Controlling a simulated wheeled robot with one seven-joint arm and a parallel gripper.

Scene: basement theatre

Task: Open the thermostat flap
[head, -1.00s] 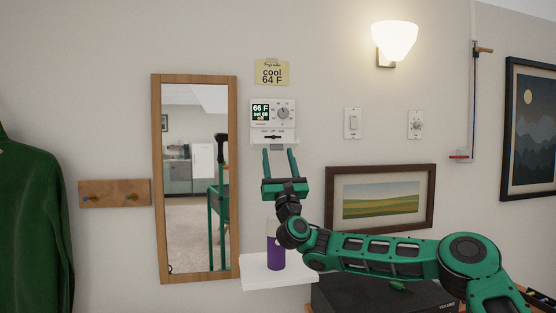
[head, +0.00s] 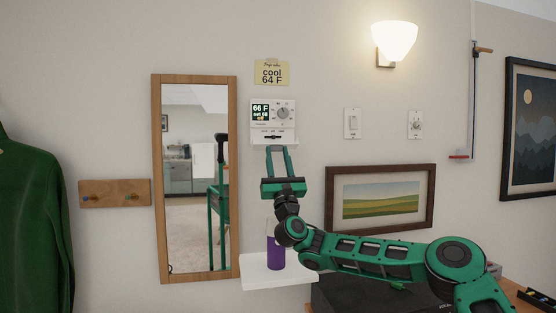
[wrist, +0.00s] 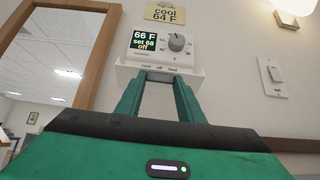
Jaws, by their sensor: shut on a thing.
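The white thermostat (head: 288,106) is on the wall, with a display reading 66 F, set 68, off, and a round dial. It also shows in the wrist view (wrist: 192,46). Its lower white strip, the flap (head: 290,137), carries cool, off and heat labels and a dark slider. In the wrist view the flap (wrist: 122,72) stands out like a lip. My gripper (head: 277,148) is below it, pointing up, with its fingers shut on the flap's lower edge, where a small grey tab is mostly hidden. In the wrist view the fingertips (wrist: 161,76) touch the strip's underside.
A yellow note (head: 272,72) reading cool 64 F is above the thermostat. A wood-framed mirror (head: 158,180) is at left, a framed picture (head: 381,198) at lower right. A white shelf (head: 262,281) with a purple-filled glass (head: 276,252) is below my gripper. Switches (head: 352,123) are at right.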

